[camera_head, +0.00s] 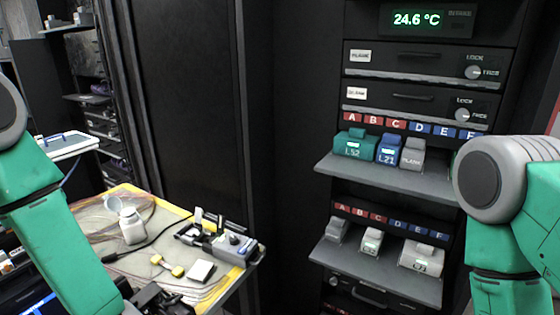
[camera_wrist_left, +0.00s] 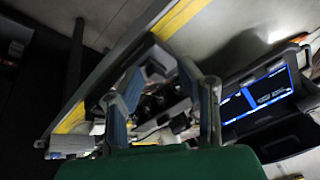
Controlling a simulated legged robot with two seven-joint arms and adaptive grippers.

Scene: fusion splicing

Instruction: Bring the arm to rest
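My left arm (camera_head: 62,250) comes in from the left in the head view and reaches down in front of the work table (camera_head: 238,282). Its gripper is at the bottom edge there and only partly seen. In the left wrist view my left gripper (camera_wrist_left: 162,92) has its two fingers spread apart, with nothing held between them. The table's yellow-striped edge shows beyond the fingers. My right arm (camera_head: 505,220) is bent at the right side of the head view, in front of the rack. Its gripper is out of view.
The table holds a white bottle (camera_head: 132,226), a grey splicing device (camera_head: 232,247), yellow pieces (camera_head: 168,266) and loose cables. A dark rack with two shelves (camera_head: 385,178) of coloured modules stands at the right. A lit screen (camera_wrist_left: 262,95) shows in the left wrist view.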

